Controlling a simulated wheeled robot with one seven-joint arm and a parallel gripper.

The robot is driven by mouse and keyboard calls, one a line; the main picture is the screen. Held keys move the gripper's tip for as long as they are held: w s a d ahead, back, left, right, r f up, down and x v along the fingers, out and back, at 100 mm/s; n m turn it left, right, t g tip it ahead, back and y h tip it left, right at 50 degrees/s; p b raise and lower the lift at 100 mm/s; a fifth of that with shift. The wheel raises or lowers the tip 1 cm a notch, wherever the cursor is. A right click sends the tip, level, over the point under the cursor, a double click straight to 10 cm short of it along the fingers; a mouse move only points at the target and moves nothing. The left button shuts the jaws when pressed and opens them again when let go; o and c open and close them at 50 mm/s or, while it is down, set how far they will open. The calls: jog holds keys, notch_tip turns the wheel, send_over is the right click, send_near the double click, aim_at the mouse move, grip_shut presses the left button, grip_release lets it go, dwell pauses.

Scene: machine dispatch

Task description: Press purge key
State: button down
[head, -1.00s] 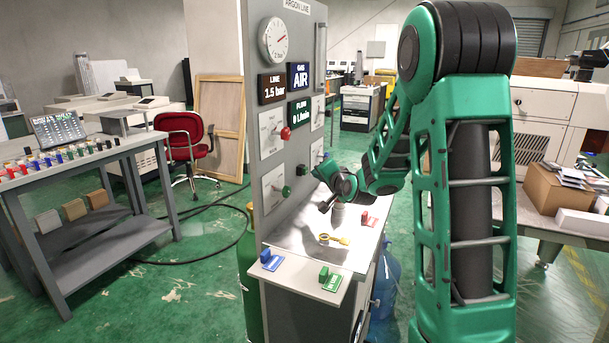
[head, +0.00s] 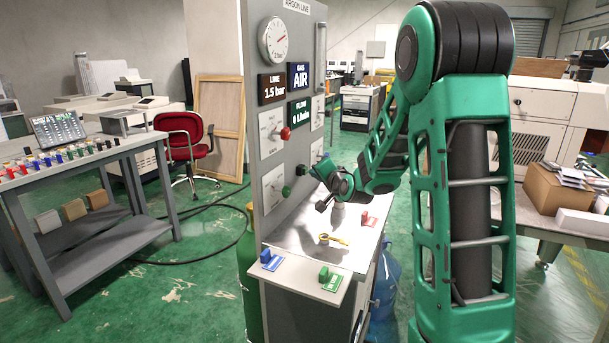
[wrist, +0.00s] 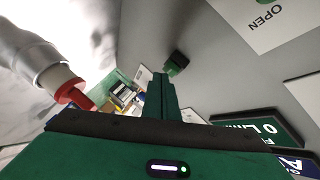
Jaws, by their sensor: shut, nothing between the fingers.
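My gripper (head: 323,205) is shut and empty over the bench shelf, to the right of the grey gas panel (head: 262,140). In the wrist view its green fingers (wrist: 160,80) are together, their tips appearing close to a dark green knob (wrist: 176,62) on the panel; I cannot tell whether they touch. The panel displays show LINE 1.5 bar, GAS AIR (head: 299,76) and FLOW 0 L/min (head: 300,113).
A pale cylinder (head: 338,216) stands under my gripper; a white one with a red tip shows in the wrist view (wrist: 45,65). A yellow item (head: 333,240) lies on the shelf. A red-knobbed valve (head: 285,133) sticks out from the panel. A blue bottle (head: 386,285) stands right of the bench.

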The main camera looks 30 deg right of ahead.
jog(key=shift+w+a, duration=0.35)
jog(key=shift+w, duration=0.05)
dwell(0.9)
jog(key=shift+s+d, duration=0.6)
jog(key=shift+s, duration=0.15)
dwell(0.3)
jog(key=s+d, duration=0.1)
jog(key=s, duration=0.1)
jog(key=s+d, duration=0.2)
dwell(0.4)
dwell(0.7)
